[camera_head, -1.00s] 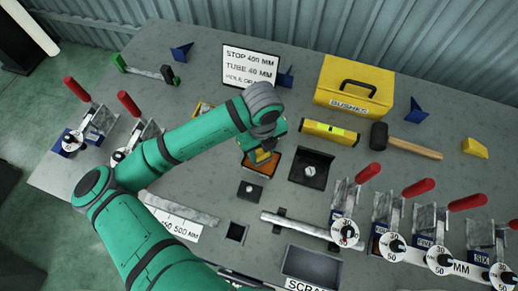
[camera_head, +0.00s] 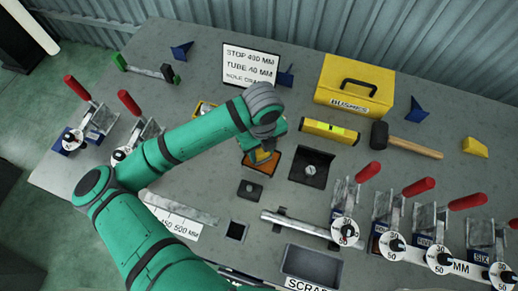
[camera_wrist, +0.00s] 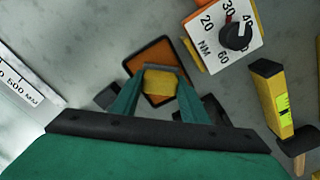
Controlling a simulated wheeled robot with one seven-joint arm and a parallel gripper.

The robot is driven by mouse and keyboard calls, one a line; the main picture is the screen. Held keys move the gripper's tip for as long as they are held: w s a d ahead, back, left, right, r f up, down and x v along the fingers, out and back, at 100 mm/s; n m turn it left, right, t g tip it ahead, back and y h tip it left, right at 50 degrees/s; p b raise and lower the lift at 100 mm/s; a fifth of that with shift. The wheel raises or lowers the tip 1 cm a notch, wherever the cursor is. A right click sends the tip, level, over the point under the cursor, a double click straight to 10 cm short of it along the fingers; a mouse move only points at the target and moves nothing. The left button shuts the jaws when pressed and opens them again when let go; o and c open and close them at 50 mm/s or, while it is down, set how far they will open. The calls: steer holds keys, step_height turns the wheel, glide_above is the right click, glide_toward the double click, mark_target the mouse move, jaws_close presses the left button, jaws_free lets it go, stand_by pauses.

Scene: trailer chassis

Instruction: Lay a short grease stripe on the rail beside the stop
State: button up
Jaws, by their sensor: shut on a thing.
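My gripper (camera_wrist: 158,92) is shut on a small yellow block-like tool (camera_wrist: 160,83). It holds the tool over a square tray with an orange-brown inside (camera_wrist: 141,62). In the head view the tray (camera_head: 272,160) lies mid-table, under my gripper (camera_head: 262,154). I cannot tell whether the tool touches the tray. A long grey metal rail (camera_head: 182,208) lies left of the gripper along a white scale marked 500 MM (camera_head: 172,223). My arm hides part of the scale. I cannot make out a stop on the rail, nor any grease stripe.
A small black block (camera_head: 250,190) and a black angled fixture with a bolt (camera_head: 312,168) stand near the tray. Toggle clamps with red handles stand at left and right. A scrap bin (camera_head: 311,266), yellow level (camera_head: 330,132), toolbox (camera_head: 355,85) and mallet (camera_head: 405,142) surround the area.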

mark_target(262, 151)
steer(key=shift+f, duration=0.35)
stand_by(1.1)
steer(key=shift+r, duration=3.55)
steer(key=shift+w, duration=0.1)
